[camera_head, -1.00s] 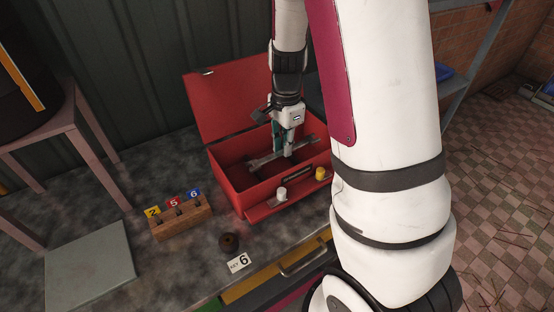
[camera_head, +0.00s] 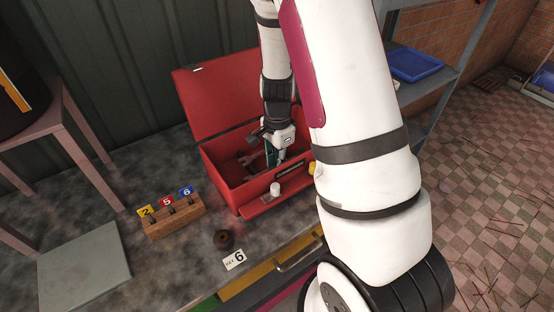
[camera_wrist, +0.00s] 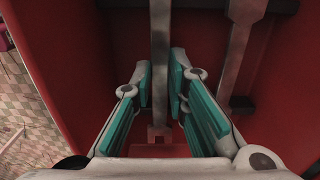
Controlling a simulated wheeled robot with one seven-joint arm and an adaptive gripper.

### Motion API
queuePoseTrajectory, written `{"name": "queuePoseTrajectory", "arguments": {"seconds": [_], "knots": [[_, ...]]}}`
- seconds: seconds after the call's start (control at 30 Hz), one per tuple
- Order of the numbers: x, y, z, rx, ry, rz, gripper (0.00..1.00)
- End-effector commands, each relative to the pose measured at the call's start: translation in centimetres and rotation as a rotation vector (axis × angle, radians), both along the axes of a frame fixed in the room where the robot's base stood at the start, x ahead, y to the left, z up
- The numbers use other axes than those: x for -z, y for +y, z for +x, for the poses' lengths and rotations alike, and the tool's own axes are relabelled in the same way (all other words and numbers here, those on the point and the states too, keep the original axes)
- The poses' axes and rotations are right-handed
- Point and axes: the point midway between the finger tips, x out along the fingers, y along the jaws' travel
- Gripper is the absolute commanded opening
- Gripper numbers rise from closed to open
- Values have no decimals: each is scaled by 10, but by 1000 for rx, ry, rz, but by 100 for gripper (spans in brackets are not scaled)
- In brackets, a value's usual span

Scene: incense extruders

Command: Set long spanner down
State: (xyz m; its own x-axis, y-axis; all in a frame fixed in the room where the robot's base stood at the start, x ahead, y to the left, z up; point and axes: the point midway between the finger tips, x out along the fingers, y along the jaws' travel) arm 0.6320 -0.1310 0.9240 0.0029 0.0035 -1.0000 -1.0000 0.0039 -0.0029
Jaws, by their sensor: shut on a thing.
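The long spanner (camera_wrist: 160,55) is a grey metal bar running between my gripper's teal finger pads in the wrist view, with a notched end near the fingertips. My gripper (camera_wrist: 161,95) is shut on it. In the head view my gripper (camera_head: 272,157) points down inside the open red toolbox (camera_head: 228,188). A second grey metal tool (camera_wrist: 238,60) lies to the right of the held spanner in the wrist view. A grey tool end shows left of my gripper in the head view; I cannot tell which tool it belongs to. Contact with the box floor is hidden.
The toolbox lid (camera_head: 225,95) stands open behind. A white knob (camera_head: 275,189) is on the box's front ledge. A grey plate (camera_head: 85,268) lies left.

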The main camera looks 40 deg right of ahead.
Motion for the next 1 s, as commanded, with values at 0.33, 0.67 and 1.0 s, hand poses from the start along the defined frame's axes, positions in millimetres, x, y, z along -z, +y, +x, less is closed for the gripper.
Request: {"name": "queuePoseTrajectory", "arguments": {"seconds": [0.33,0.67,1.0], "knots": [[1,0,0,0,0,0,35],[-26,0,2,-2,-5,-1,35],[-94,0,1,-2,-5,-1,35]]}}
